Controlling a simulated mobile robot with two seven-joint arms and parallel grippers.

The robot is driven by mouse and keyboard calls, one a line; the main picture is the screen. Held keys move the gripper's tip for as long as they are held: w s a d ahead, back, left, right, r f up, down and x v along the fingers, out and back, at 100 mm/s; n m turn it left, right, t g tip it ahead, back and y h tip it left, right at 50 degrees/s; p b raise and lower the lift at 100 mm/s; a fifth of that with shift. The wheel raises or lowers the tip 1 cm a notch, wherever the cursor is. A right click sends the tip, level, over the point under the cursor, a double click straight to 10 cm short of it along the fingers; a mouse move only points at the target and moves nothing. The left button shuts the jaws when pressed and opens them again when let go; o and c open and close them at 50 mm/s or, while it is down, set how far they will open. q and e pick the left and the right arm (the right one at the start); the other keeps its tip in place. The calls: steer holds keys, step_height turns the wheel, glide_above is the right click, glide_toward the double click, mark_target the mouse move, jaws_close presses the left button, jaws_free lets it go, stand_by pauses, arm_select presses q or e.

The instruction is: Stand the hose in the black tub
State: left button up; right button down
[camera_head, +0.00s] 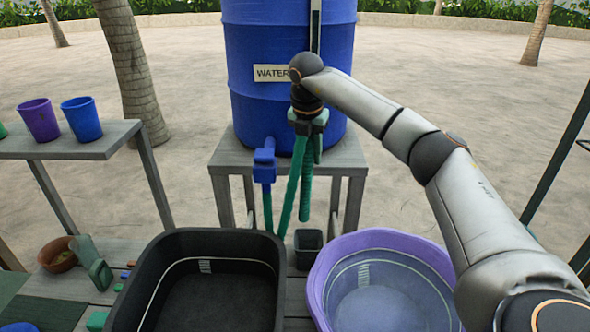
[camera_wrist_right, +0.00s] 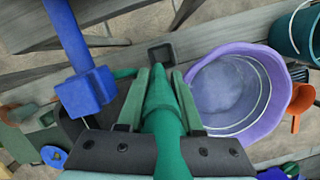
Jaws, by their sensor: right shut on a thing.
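The green hose (camera_head: 290,182) hangs in front of the blue water barrel, and its lower part runs down behind the black tub. My right gripper (camera_head: 308,125) is shut on the hose near its upper end, above the tub's back right corner. In the right wrist view the hose (camera_wrist_right: 163,108) lies between the two green fingers of the gripper (camera_wrist_right: 160,80). The wide black tub (camera_head: 120,300) stands on the slatted table at the front, with a light line inside and no hose visible in it. My left gripper is out of view.
A purple tub (camera_head: 318,290) stands right of the black tub, with a small black pot (camera_head: 308,240) between them. The blue barrel (camera_head: 260,100) with its blue tap (camera_head: 264,165) stands behind. Purple and blue pots stand on a side bench.

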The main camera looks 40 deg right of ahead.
steer(key=shift+s+a+f+t+y+p, duration=0.5)
steer(key=shift+s+a+f+y+p, duration=0.65)
steer(key=shift+s+a+f+y, duration=1.45)
steer(key=w+a+f+b, duration=0.2)
steer(key=a+f+b, duration=0.7)
steer(key=f, duration=0.6)
steer(key=shift+w+a+m+b, duration=0.3)
steer(key=shift+w+a, duration=0.05)
steer(key=shift+a, duration=0.9)
